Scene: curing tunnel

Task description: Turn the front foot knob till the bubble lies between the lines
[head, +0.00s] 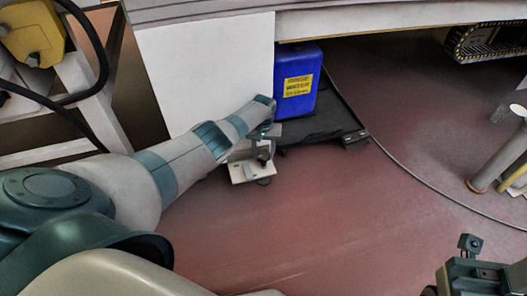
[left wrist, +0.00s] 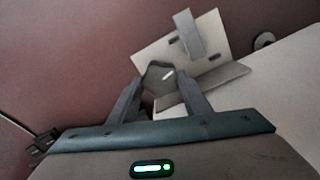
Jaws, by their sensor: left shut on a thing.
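My left gripper (head: 264,132) reaches down to a small pale foot bracket (head: 240,172) near the floor, and its fingers are partly hidden in the head view. In the left wrist view, my left gripper (left wrist: 158,88) has one finger on each side of a dark foot knob (left wrist: 157,72) and is shut on it. The knob has a short white mark on its top. The pale bracket (left wrist: 207,48) stands just beyond the knob, with a grey upright strip on it. I cannot make out a bubble or its lines. My right gripper (head: 472,268) shows only in part at the lower right.
A cable (head: 420,192) runs over the red floor. A grey post (head: 495,165) stands at right.

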